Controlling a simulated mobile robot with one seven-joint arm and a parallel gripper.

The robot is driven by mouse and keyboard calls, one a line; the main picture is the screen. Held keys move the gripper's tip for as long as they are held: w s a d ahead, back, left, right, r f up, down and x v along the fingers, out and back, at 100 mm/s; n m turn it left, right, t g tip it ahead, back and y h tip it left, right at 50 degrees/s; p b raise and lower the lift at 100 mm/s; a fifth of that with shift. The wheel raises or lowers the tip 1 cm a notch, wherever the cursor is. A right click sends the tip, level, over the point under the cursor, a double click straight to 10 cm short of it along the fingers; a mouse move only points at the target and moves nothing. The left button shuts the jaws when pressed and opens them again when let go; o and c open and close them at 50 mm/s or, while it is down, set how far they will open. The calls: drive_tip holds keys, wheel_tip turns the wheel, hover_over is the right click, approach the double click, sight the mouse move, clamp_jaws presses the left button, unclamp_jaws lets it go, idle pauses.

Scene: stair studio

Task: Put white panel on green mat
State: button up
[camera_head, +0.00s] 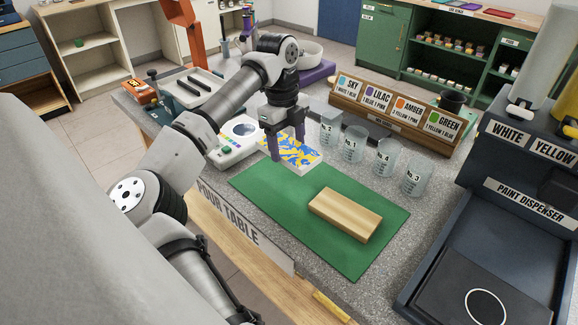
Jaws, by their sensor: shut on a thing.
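The white panel (303,159) has pale sides and a top covered in a yellow and blue paint pattern. My gripper (286,141) is shut on it from above, with its purple fingers at the panel. The panel appears held over the far left end of the green mat (375,258), apart from the wooden block. The gap beneath it is hard to judge. The green mat lies flat on the grey table. A plain wooden block (345,214) lies on the middle to right part of the mat.
Numbered clear cups (352,145) stand in a row behind the mat. A white scale (233,140) is at the panel's left. A labelled colour rack (398,112) stands behind the cups, and the dark paint dispenser (520,220) is at right. The mat's near left part is bare.

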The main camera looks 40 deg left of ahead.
sight(289, 179)
drive_tip(key=shift+f+p, duration=0.45)
drive_tip(key=shift+f, duration=3.4)
drive_tip(key=shift+f, duration=0.1)
drive_tip(key=o, duration=1.1)
drive_tip(key=shift+f, duration=0.1)
drive_tip(key=r, duration=0.4)
drive_tip(key=a+r+b, duration=0.1)
drive_tip(key=r, duration=0.3)
drive_tip(key=r+b, duration=0.1)
drive_tip(key=r, duration=0.3)
drive_tip(key=shift+a+r, duration=0.15)
drive_tip(key=shift+a, duration=0.05)
